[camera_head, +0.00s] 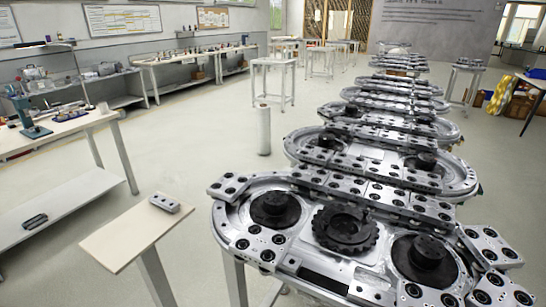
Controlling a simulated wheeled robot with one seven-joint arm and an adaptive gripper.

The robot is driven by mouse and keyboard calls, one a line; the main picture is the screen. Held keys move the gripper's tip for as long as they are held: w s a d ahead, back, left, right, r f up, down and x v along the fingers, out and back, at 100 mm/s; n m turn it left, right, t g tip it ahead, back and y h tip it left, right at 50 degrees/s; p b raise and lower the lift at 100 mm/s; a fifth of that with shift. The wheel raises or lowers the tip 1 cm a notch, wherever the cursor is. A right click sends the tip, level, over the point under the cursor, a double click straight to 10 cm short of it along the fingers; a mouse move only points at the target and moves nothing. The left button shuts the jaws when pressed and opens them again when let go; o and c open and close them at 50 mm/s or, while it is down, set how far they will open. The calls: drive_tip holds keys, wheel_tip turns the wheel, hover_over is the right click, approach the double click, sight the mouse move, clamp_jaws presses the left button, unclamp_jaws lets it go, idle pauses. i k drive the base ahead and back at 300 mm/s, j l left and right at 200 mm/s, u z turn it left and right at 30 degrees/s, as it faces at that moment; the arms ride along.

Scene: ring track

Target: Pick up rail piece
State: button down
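A small metal block with dark holes (165,203), which looks like a rail piece, lies on the small beige stand (115,235) at the lower left. The silver ring track (300,235) fills the front right, with several similar holed metal plates along its rim. One such plate (229,187) sits at the track's left edge, and another (490,246) sits at its right edge. I cannot tell from this view which of these are loose. My gripper is not in view.
More ring tracks (400,95) run in a row behind the front one. A white cylinder post (263,130) stands left of them. A workbench (60,130) with tools is at the left, with a dark object (35,221) on its lower shelf. The floor between is clear.

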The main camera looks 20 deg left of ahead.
sight(167, 204)
drive_tip(key=u, duration=1.55)
drive_tip(key=i+j, duration=0.2)
drive_tip(key=i, duration=0.25)
drive_tip(key=i+j, duration=0.15)
drive_tip(key=i, duration=0.35)
drive_tip(key=i+j+u, duration=0.1)
drive_tip(key=i, duration=0.35)
drive_tip(key=j, duration=0.1)
